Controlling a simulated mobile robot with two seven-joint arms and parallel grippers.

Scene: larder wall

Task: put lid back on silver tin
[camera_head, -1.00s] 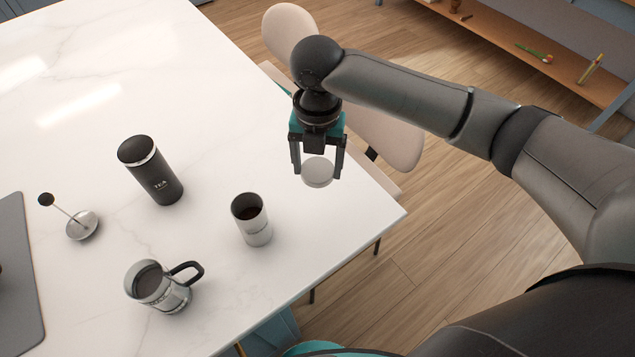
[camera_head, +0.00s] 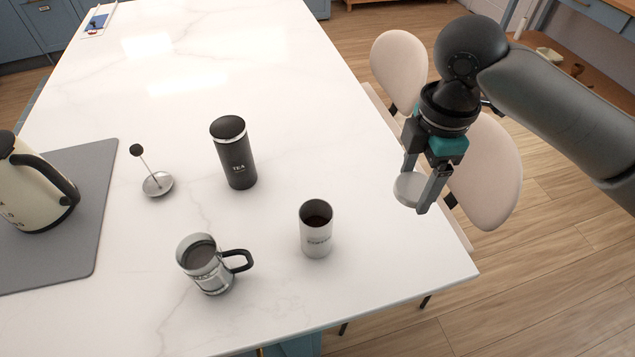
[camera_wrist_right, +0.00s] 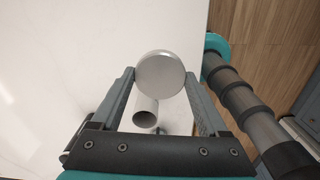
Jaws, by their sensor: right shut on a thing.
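The silver tin (camera_head: 316,238) stands upright and uncovered near the right edge of the white table, with dark contents inside. In the right wrist view the tin (camera_wrist_right: 145,112) shows below the lid. My right gripper (camera_head: 415,192) is shut on the round silver lid (camera_head: 409,187), held above the table's right edge, to the right of the tin and apart from it. In the right wrist view the lid (camera_wrist_right: 160,74) sits between the two fingertips. My left gripper is not in view.
A black tea tin (camera_head: 235,155) stands behind the silver tin. A glass press pot (camera_head: 206,268), its plunger (camera_head: 157,183), and a kettle (camera_head: 33,190) on a grey mat (camera_head: 85,240) are to the left. Chairs (camera_head: 400,75) stand beyond the right edge.

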